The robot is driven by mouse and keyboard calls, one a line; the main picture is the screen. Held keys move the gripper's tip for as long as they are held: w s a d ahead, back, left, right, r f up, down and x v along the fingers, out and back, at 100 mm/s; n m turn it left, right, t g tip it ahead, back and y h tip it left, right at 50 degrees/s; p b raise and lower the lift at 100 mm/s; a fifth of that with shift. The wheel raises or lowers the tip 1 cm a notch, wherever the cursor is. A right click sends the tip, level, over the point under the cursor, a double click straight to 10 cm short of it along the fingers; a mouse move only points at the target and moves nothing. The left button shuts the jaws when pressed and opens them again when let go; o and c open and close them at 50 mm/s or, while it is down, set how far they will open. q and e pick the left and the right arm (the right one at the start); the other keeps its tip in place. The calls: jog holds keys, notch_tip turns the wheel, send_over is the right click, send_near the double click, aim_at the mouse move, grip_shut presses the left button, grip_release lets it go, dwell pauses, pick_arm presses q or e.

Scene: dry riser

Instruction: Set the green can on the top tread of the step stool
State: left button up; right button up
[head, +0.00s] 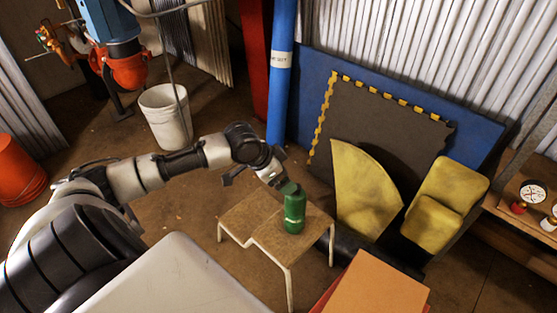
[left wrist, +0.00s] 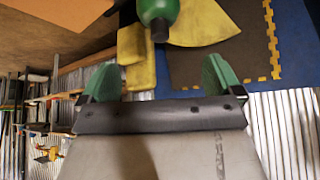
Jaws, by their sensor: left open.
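The green can (head: 294,213) stands upright on the higher, right-hand tread of the step stool (head: 263,240), which is the top tread. My left gripper (head: 287,187) is just above and behind the can in the head view, with its green fingertips close to the can's top. In the left wrist view my left gripper (left wrist: 160,78) has its fingers spread with nothing between them. The can (left wrist: 158,14) shows there beyond the fingertips, cut off by the top edge. I cannot see my right gripper.
Yellow cushion-like pieces (head: 365,190) and a dark mat (head: 375,130) lean behind the stool. A blue pipe (head: 281,80) and a white bucket (head: 165,115) stand farther back. An orange board (head: 378,288) lies at front right. Floor left of the stool is clear.

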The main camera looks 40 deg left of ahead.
pick_arm(q)
jog(key=s+d+f, duration=0.6)
jog(key=s+d, duration=0.5)
jog(key=d, duration=0.2)
jog(key=s+d+r+n+y, duration=0.1)
jog(key=s+n+y, duration=0.1)
jog(key=s, duration=0.7)
jog(key=shift+s+d+r+n+g, duration=0.15)
jog(key=shift+s+d+n+g, duration=0.2)
jog(key=shift+n, duration=0.35)
pick_arm(e)
jog(key=shift+s+d+f+g, duration=0.15)
jog(key=shift+s+d+g, duration=0.05)
jog(key=shift+s+g, duration=0.4)
